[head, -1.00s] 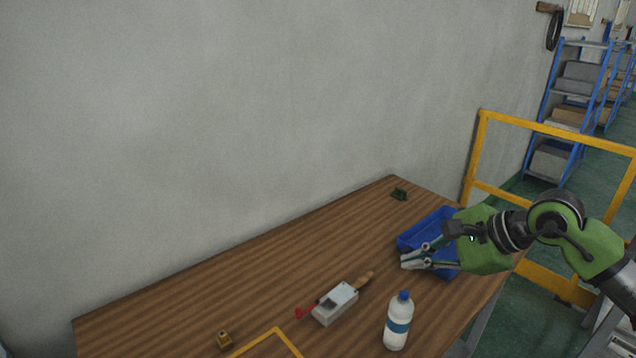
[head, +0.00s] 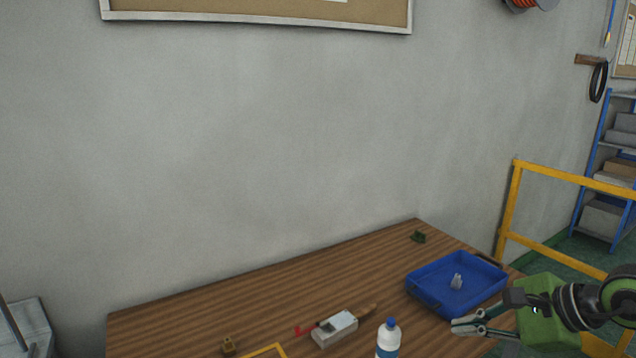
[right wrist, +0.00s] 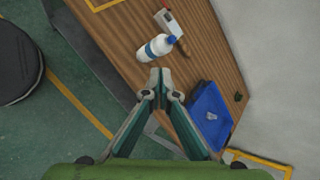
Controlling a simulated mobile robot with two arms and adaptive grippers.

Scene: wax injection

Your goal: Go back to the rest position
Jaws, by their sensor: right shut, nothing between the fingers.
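My right gripper (head: 456,327) is shut and empty. In the head view it is at the lower right, in front of the blue tray (head: 425,301) and apart from it. In the right wrist view its fingertips (right wrist: 159,80) meet near the table's edge, between the bottle and the tray. My left gripper is not in view.
The wooden table (head: 250,300) holds a white bottle (head: 388,340), a grey block-like device (head: 335,328), a small brass piece (head: 228,346) and a dark green piece (head: 418,237). A small pale piece (head: 456,282) lies in the tray. A yellow railing (head: 508,215) stands at right.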

